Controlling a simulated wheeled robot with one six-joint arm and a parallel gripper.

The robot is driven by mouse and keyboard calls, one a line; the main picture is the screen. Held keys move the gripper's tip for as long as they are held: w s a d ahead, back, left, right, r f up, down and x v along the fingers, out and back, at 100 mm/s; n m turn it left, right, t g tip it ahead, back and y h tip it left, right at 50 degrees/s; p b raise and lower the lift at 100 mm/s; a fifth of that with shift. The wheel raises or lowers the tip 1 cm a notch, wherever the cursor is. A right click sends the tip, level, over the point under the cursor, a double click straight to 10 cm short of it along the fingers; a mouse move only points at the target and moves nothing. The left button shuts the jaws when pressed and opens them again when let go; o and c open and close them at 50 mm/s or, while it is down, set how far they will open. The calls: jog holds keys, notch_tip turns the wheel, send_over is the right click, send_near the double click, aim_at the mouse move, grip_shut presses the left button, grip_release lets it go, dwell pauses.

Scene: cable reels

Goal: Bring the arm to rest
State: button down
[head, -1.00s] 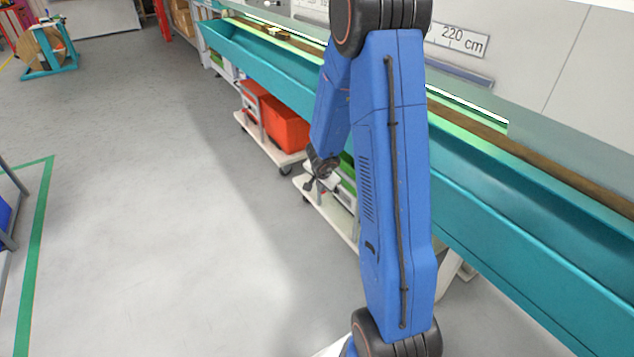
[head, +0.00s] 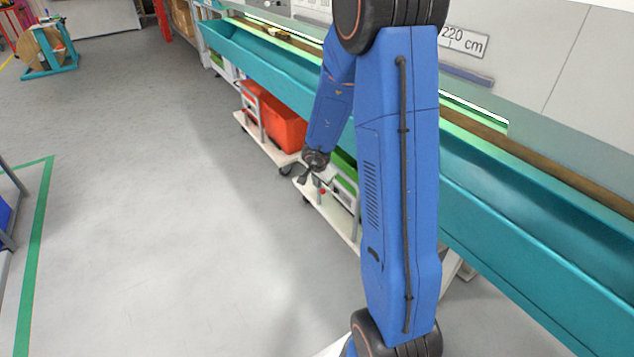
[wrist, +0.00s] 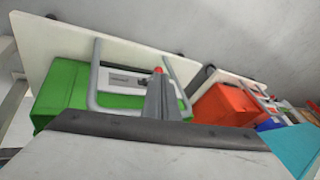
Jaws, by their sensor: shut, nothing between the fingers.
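My blue arm (head: 398,180) stands tall in the head view, its forearm (head: 332,110) hanging down on the far side. My gripper (head: 307,177) is at the forearm's lower end, over the white trolley beside the teal bench. In the wrist view my gripper (wrist: 162,98) points toward a trolley with a green crate (wrist: 68,88). It is shut and holds nothing. My upper arm hides part of the bench and trolley in the head view.
The teal bench (head: 530,265) runs along the right. Under it stand trolleys, one with an orange-red crate (head: 284,124). A cable reel (head: 47,50) stands at the far left. The grey floor at left (head: 150,200) is clear, with a green line (head: 38,240).

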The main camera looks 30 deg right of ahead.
dwell(0.5)
jog(key=w+a+r+n+t+y, duration=0.15)
jog(key=a+r+n+t, duration=0.25)
jog(key=a+r, duration=0.6)
jog(key=s+a+r+n+y, duration=0.45)
jog(key=s+a+r, duration=0.35)
jog(key=r, duration=0.4)
jog(key=s+a+r+n+g, duration=0.1)
jog(key=s+a+r+n, duration=0.25)
jog(key=s, duration=0.35)
jog(key=s+d+n+g+h, duration=0.1)
jog(key=s+d, duration=0.1)
jog(key=s, duration=0.9)
jog(key=s+d+n+g+h, duration=0.1)
jog(key=s+d+h, duration=0.1)
jog(key=s, duration=0.9)
jog(key=shift+d+f+n+g, duration=0.3)
jog(key=shift+d+f+g, duration=0.1)
jog(key=shift+d, duration=0.15)
